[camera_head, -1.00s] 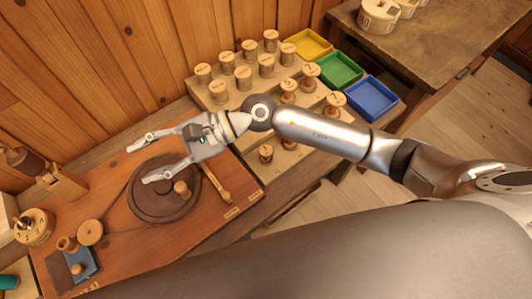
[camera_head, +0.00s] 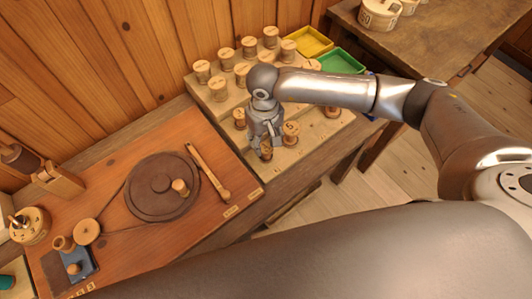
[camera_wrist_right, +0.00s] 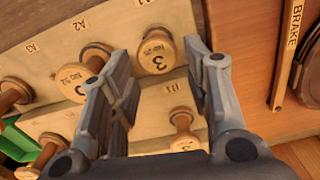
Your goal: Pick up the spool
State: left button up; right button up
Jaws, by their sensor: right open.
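Several turned wooden spools stand on the stepped light-wood rack (camera_head: 300,152), so I cannot tell which one the task means. My right gripper (camera_head: 265,149) points down over the front part of the rack, beside a spool (camera_head: 291,130). In the right wrist view the gripper (camera_wrist_right: 158,50) is open, and a spool marked 3 (camera_wrist_right: 157,52) shows between its fingertips. Another spool (camera_wrist_right: 183,131) shows lower between the fingers, near the label B1. A spool with a numbered top (camera_wrist_right: 74,78) is partly behind the left finger. My left gripper is not in view.
A dark round wheel (camera_head: 150,203) with a small spool (camera_head: 180,187) on it lies on the wooden bench left of the rack. A wooden brake lever (camera_head: 208,172) lies between them. Yellow (camera_head: 309,42) and green (camera_head: 342,62) trays stand behind the rack.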

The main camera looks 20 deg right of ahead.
aim_at(266, 148)
notch_tip(266, 148, down, 7)
jog(key=shift+d+r+b, duration=0.15)
jog(key=shift+b, duration=0.65)
jog(key=shift+r, duration=0.1)
jog(key=c, duration=0.6)
